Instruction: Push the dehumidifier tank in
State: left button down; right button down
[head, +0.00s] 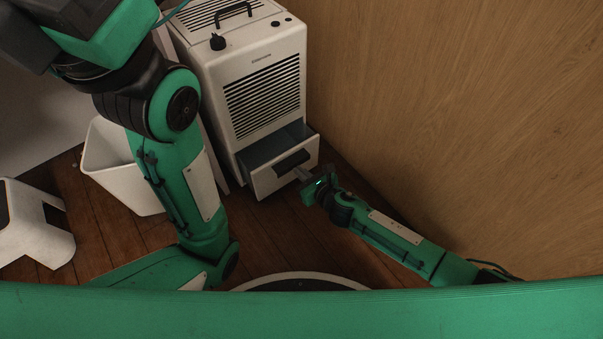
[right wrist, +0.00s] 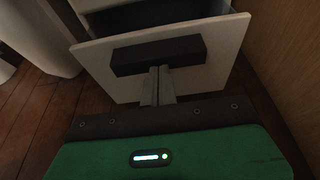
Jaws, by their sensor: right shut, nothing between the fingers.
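The white dehumidifier (head: 260,85) stands against the wooden wall in the head view. Its tank (head: 285,172) at the bottom is pulled part way out, with a gap showing behind its front panel. The panel carries a dark handle (head: 292,160), and in the right wrist view the tank front (right wrist: 215,75) and the dark handle (right wrist: 158,55) fill the upper middle. My right gripper (head: 302,174) is shut and empty. Its fingertips (right wrist: 157,72) are at the lower edge of the handle; I cannot tell whether they touch. My left gripper is not in view; only my left arm shows.
A white bin (head: 120,170) stands left of the dehumidifier, partly behind my left arm. A white step stool (head: 32,225) is at the far left. The wooden wall (head: 460,110) runs close along the right side. Wood floor (head: 285,225) lies clear in front of the tank.

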aim_at(288, 157)
jog(key=w+a, duration=0.1)
jog(key=w, duration=0.1)
jog(key=w+a, duration=0.4)
jog(key=w, duration=0.1)
jog(key=shift+a, duration=0.15)
jog(key=shift+w+a, duration=0.2)
jog(key=shift+w, duration=0.15)
jog(key=shift+w+r+b, duration=0.15)
jog(key=shift+r+b, duration=0.05)
jog(key=shift+b, duration=0.1)
jog(key=shift+d, duration=0.1)
